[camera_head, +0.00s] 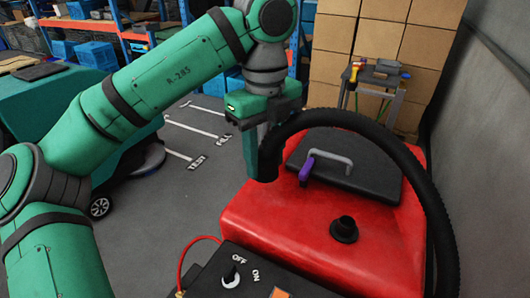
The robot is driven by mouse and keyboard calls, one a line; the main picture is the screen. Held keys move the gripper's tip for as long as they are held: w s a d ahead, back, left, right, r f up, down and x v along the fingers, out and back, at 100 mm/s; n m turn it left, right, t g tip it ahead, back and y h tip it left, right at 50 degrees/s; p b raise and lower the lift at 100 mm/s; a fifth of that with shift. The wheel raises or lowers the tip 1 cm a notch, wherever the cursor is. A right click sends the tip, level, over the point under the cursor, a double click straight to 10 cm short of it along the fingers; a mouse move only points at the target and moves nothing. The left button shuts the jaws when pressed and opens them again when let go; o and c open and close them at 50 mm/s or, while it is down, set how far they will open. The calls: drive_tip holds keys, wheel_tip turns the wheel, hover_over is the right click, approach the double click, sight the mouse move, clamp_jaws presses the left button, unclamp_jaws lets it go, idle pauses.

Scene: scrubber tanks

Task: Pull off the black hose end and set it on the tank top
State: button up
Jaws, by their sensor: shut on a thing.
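My gripper (258,155) is shut on the black hose end (268,168) in the head view. The hose end points down at the left edge of the red tank (262,225), apart from the black port (344,230). Its exact height over the tank cannot be told. The black hose (425,185) arcs from my gripper over the tank and down its right side. The port stands bare on the red tank top. The far side of the gripped hose end is hidden by my fingers.
A control panel (250,275) with a knob is in front. Open red surface surrounds the port. Cardboard boxes (375,45) stand behind.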

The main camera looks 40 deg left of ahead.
drive_tip(key=shift+w+f, duration=0.15)
drive_tip(key=shift+f, duration=3.75)
drive_tip(key=shift+s+a+f, duration=0.1)
drive_tip(key=shift+s+f, duration=0.1)
drive_tip(key=shift+f, duration=2.1)
drive_tip(key=shift+w, duration=0.15)
drive_tip(key=o, duration=1.7)
drive_tip(key=shift+f, duration=0.1)
